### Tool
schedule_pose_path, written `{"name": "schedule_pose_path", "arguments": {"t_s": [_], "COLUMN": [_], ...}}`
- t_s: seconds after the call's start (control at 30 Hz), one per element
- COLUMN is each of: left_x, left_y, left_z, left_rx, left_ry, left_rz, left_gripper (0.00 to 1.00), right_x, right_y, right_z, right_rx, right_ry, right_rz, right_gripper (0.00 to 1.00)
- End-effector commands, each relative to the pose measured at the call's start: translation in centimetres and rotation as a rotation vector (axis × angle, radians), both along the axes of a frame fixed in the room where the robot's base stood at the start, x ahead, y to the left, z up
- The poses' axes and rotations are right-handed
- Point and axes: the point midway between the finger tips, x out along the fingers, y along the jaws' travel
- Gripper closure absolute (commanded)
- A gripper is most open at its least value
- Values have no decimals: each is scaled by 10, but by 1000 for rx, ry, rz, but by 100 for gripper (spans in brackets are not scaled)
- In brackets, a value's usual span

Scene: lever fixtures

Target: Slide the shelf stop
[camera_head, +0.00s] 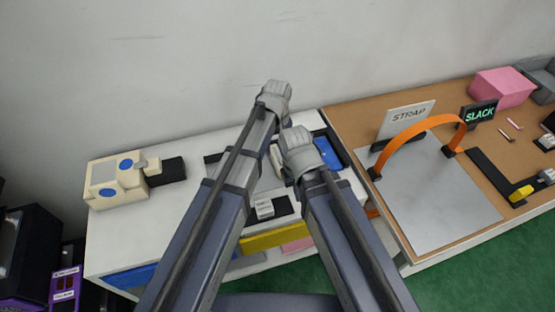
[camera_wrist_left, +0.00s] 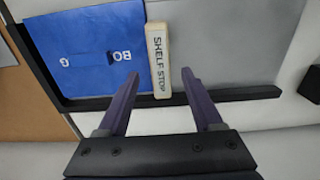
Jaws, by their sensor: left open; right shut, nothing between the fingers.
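The shelf stop (camera_wrist_left: 158,58) is a cream bar lettered "SHELF STOP" in the left wrist view. It stands against the right edge of a blue block (camera_wrist_left: 92,50), on a grey surface with a black rail (camera_wrist_left: 235,94) along one side. In the head view the cream bar (camera_head: 276,160) is partly hidden by my arms. My left gripper (camera_wrist_left: 160,76) is open, its two fingers on either side of the bar's near end; whether they touch it I cannot tell. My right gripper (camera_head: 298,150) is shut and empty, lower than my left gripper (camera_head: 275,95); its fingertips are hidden.
A cream fixture with blue discs (camera_head: 120,180) stands on the white table (camera_head: 115,240) at left. A small labelled block (camera_head: 264,209) is near the front. To the right, a wooden bench holds an orange strap (camera_head: 410,134), a "SLACK" sign (camera_head: 480,114) and a pink block (camera_head: 503,88).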

Motion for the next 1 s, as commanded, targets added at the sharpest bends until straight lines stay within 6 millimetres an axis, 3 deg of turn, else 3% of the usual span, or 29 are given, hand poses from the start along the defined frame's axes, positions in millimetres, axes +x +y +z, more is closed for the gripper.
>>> {"name": "schedule_pose_path", "arguments": {"t_s": [0.03,0.3,0.7,1.0], "left_x": [0,0,0,0], "left_y": [0,0,0,0], "left_z": [-14,-44,-48,-48], "left_rx": [0,0,0,0], "left_ry": [0,0,0,0], "left_rz": [0,0,0,0], "left_gripper": [32,32,32,66], "right_x": [0,0,0,0], "right_y": [0,0,0,0], "right_z": [-14,-44,-48,-48], "right_rx": [0,0,0,0], "right_ry": [0,0,0,0], "right_rz": [0,0,0,0], "right_gripper": [100,100,100,100]}}
